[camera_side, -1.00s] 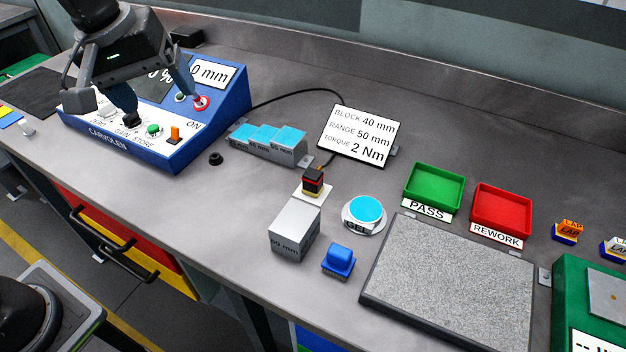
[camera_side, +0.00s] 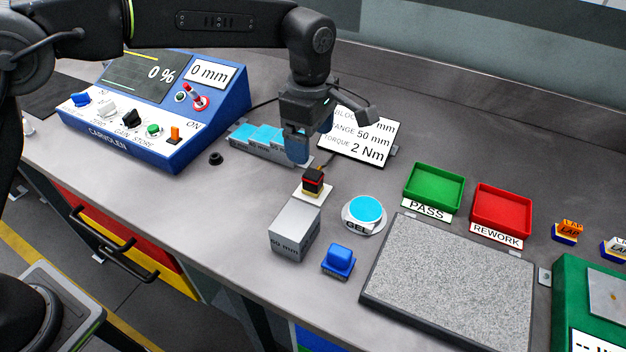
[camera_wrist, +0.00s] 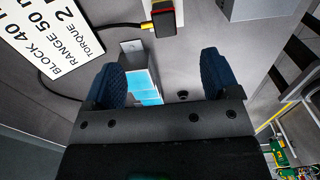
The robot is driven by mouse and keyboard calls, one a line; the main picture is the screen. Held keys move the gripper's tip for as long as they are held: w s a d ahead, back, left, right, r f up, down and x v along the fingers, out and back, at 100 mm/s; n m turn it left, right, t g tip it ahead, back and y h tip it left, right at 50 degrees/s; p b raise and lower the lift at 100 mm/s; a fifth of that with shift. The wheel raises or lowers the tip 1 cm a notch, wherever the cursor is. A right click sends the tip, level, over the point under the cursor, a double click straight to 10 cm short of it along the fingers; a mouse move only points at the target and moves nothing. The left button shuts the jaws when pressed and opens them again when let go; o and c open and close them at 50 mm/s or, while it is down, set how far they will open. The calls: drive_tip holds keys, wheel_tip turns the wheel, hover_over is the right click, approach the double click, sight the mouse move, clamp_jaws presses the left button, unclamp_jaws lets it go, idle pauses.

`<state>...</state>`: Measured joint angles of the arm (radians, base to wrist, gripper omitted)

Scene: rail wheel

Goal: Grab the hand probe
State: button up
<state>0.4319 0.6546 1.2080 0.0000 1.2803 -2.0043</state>
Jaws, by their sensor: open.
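The hand probe (camera_side: 313,182) is a small black, red and yellow block on a white pad, with a cable at its back. It also shows at the top of the wrist view (camera_wrist: 163,18), with its yellow-ended cable running left. My gripper (camera_side: 311,142) is open and empty, above and behind the probe, over the bench between the blue-topped blocks and the sign. In the wrist view, the two blue fingers (camera_wrist: 161,75) stand apart, and the probe lies beyond their tips, not between them.
The sign (camera_side: 372,147) stands close behind my gripper, and blue-topped blocks (camera_side: 262,140) lie left.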

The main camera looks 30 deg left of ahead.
sight(315, 170)
wheel_tip(315, 170, down, 5)
drive_tip(key=shift+r, duration=0.2)
drive_tip(key=shift+w+d+f, duration=0.1)
drive_tip(key=shift+d+f, duration=0.1)
drive_tip(key=shift+f, duration=1.15)
drive_tip(key=shift+d+f, duration=0.2)
drive_tip(key=shift+f, duration=1.1)
drive_tip(key=shift+c, duration=0.3)
drive_tip(key=c, duration=1)
drive_tip(key=shift+r, duration=0.15)
